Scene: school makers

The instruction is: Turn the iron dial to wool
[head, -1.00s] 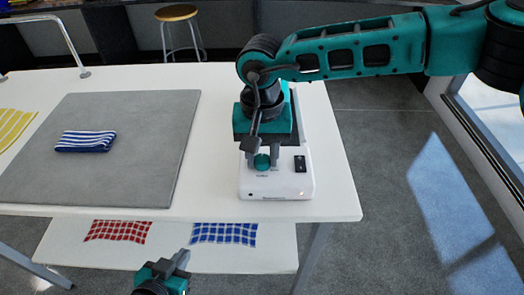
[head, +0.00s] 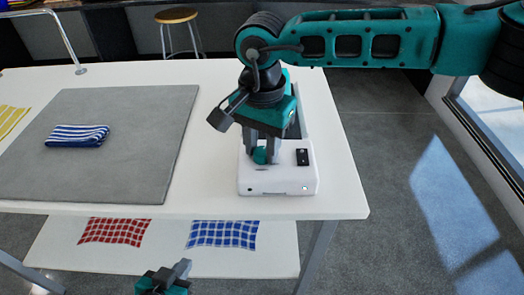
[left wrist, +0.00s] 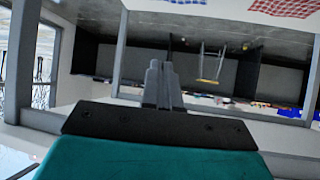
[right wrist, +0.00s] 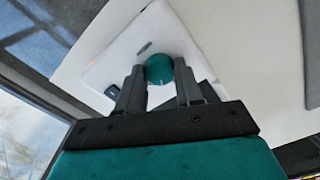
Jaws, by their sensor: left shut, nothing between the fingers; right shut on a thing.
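The white iron station (head: 280,180) stands near the front right of the white table, with a round green dial (head: 260,156) on its sloped face. My right gripper (head: 264,148) reaches down over it and is shut on the dial. In the right wrist view the dial (right wrist: 160,68) sits between the two fingers, with a pale pointer mark at its lower edge. The dial's setting labels are too small or hidden to read. My left gripper (head: 180,270) is shut and empty, low in front of the table. Its closed fingers (left wrist: 162,72) show in the left wrist view.
A grey mat (head: 150,170) with a folded blue-striped cloth (head: 78,136) lies left. Red (head: 113,231) and blue (head: 222,234) checked cloths lie on the lower shelf.

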